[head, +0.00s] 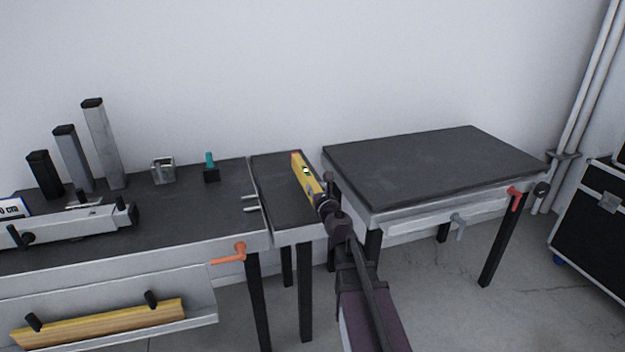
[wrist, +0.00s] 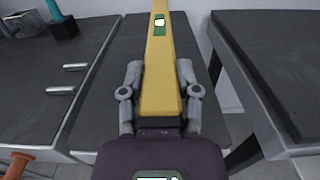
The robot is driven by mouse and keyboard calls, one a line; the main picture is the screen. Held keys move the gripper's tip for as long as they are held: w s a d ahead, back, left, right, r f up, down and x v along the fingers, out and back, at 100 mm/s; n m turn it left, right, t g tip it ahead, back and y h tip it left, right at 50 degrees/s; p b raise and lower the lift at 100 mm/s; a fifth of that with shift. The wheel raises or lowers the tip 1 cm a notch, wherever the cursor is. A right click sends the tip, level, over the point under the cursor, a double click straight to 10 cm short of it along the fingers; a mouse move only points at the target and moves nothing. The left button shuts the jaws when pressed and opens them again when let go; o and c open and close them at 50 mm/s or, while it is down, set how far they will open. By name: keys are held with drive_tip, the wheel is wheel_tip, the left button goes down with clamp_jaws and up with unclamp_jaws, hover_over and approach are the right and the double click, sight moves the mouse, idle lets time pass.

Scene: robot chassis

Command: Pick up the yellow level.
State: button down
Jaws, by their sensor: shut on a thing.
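The yellow level (head: 304,172) is a long yellow bar with a green-and-white vial window. In the head view it is over the narrow middle table (head: 272,193), near that table's right side. In the wrist view the level (wrist: 160,75) runs away from my gripper (wrist: 160,100), with one gripper finger on each side of its near end. My gripper (head: 322,200) is shut on this near end; in the head view the fingers are small and partly hidden by the wrist. Whether the level touches the table top cannot be told.
A large dark-topped table (head: 430,165) stands to the right, past a narrow gap. The left workbench (head: 190,205) holds a clamp device, several upright blocks and a small teal-topped part (head: 210,165). A black case (head: 595,220) stands far right.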

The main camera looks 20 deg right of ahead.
drive_tip(key=shift+s+a+r, duration=0.1)
drive_tip(key=shift+s+a, duration=0.1)
drive_tip(key=shift+s, duration=1)
drive_tip(key=shift+s+a+r, duration=0.1)
drive_tip(key=shift+s+a, duration=0.05)
drive_tip(key=shift+s, duration=1)
